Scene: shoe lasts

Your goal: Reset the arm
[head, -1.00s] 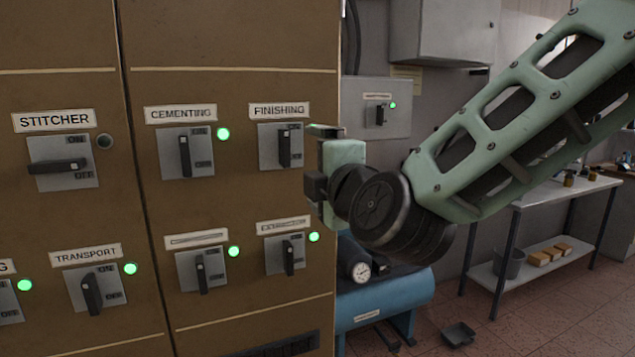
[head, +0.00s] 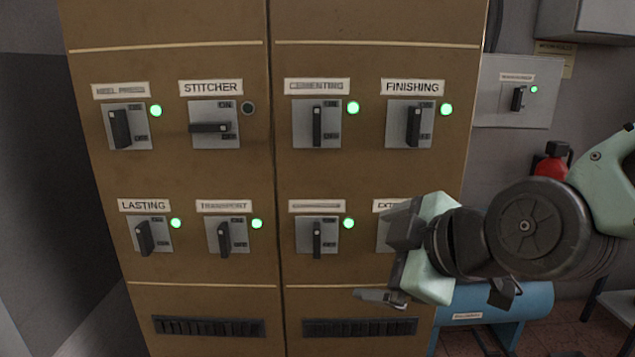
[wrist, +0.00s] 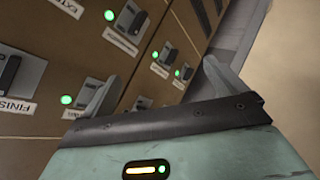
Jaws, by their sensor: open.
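My gripper (head: 388,262) is open and empty in the head view, in front of the lower right part of the brown switch cabinet (head: 380,180). It covers most of the switch under the partly hidden label starting "EXT". In the wrist view my two fingers (wrist: 162,86) are spread apart, with the tilted cabinet face beyond them. The stitcher switch (head: 210,128) has its handle lying level, and its lamp (head: 248,108) is dark. The other visible cabinet handles stand roughly upright, with green lamps. I cannot tell whether my gripper touches the cabinet.
A small wall switch box (head: 515,90) with a green lamp is right of the cabinet. A red object (head: 552,165) and a blue tank (head: 535,300) are behind my arm. A dark wall (head: 60,190) stands to the left.

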